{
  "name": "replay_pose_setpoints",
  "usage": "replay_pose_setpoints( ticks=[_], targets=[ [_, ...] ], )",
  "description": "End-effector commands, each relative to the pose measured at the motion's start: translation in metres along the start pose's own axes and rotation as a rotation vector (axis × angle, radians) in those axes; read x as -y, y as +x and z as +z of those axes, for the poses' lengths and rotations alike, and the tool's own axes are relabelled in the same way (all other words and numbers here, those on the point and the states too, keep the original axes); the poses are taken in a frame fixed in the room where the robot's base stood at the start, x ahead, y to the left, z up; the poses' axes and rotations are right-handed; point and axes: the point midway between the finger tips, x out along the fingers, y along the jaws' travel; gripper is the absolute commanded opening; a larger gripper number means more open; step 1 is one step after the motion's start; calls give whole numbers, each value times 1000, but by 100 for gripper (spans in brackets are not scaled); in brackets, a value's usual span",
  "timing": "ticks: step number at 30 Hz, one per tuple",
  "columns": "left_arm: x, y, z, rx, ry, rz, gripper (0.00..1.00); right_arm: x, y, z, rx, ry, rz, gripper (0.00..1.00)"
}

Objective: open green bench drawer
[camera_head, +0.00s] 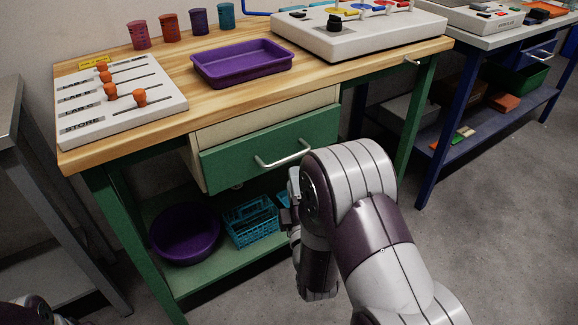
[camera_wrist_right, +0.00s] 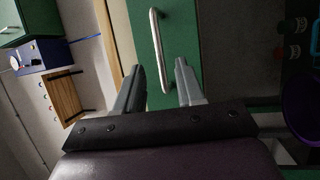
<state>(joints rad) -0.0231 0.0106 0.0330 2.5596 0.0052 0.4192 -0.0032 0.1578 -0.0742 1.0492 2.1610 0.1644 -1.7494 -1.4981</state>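The green bench drawer (camera_head: 235,159) sits under the wooden top of the green bench, with a cream panel above its front. Its silver bar handle (camera_head: 283,158) is bare in the head view. In the right wrist view the handle (camera_wrist_right: 157,45) stands against the green drawer front (camera_wrist_right: 182,35). My right gripper (camera_wrist_right: 160,66) is open, its two fingers apart with the handle's bar showing between them, touching neither visibly. In the head view my right arm hides most of that gripper, which is below and right of the handle. My left gripper is out of view.
On the bench top are a purple tray (camera_head: 243,74), a white slider panel (camera_head: 118,119) with orange knobs and several cups. A purple bowl (camera_head: 185,249) and a blue basket (camera_head: 251,222) stand on the lower shelf. A blue bench (camera_head: 433,150) is at right; floor in front is clear.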

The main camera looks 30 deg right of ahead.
Motion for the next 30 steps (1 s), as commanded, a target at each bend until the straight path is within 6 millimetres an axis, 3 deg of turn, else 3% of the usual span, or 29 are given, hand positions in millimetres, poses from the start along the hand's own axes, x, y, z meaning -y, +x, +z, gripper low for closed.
replay_pose_setpoints(
  ticks=[3, 9, 20, 24, 30],
  targets=[
    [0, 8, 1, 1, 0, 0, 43, 2, 31, 0, 1, 1, 3, 38],
    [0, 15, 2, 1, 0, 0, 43, 2, 66, 0, 0, 1, -1, 38],
    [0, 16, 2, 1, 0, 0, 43, 1, 76, 0, -1, 2, -3, 38],
    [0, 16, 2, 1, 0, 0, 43, 1, 76, 0, -1, 2, -3, 0],
    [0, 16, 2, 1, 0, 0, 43, 1, 76, 0, -1, 2, -3, 0]
  ],
)
